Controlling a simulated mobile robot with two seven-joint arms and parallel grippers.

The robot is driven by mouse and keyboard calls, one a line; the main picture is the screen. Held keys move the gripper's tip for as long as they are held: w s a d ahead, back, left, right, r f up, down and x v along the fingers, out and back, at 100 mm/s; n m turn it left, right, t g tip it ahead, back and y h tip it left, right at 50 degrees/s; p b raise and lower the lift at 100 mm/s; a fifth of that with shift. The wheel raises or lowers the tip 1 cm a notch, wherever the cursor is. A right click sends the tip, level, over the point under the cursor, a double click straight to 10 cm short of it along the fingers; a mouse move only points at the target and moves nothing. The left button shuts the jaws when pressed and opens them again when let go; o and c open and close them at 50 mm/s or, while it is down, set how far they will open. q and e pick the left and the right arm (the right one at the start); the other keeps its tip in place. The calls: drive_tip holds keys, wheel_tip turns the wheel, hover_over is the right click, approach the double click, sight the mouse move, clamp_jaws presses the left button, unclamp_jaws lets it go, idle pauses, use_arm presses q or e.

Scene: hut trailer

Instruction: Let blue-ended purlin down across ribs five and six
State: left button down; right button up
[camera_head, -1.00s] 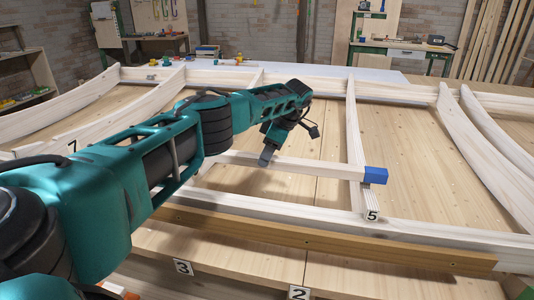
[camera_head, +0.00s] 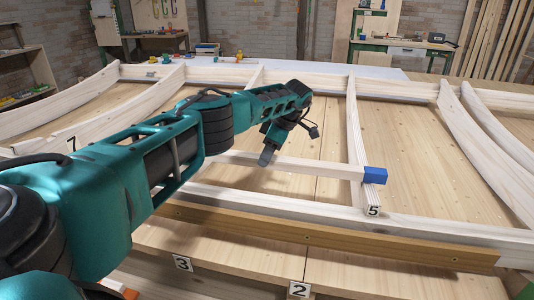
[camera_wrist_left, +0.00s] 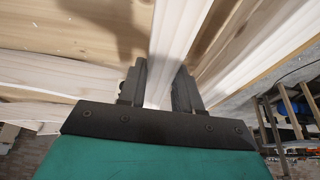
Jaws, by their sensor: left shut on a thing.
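The purlin (camera_head: 310,167) is a pale wooden bar with a blue end (camera_head: 375,175). In the head view it runs left to right, and its blue end sticks out just past rib five (camera_head: 354,125), near the tag 5. I cannot tell whether it touches the rib. My left gripper (camera_head: 267,157) is shut on the purlin left of rib five. In the left wrist view the gripper (camera_wrist_left: 162,92) has a pale bar (camera_wrist_left: 175,35) between its fingers. Rib six (camera_head: 255,77) shows only at its far end; my left arm hides the rest and the purlin's other end. My right gripper is out of view.
A rib tagged 7 (camera_head: 130,107) lies to the left, and more curved ribs (camera_head: 485,155) stand to the right. A brown wooden rail (camera_head: 330,240) runs along the near side of the frame. Workbenches and a brick wall are behind.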

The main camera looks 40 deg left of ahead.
use_arm(q)
drive_tip(key=shift+f+b, duration=0.55)
drive_tip(key=shift+f, duration=0.35)
idle(0.5)
drive_tip(key=c, duration=0.7)
unclamp_jaws()
drive_tip(key=v, duration=1.3)
drive_tip(key=shift+p, duration=0.4)
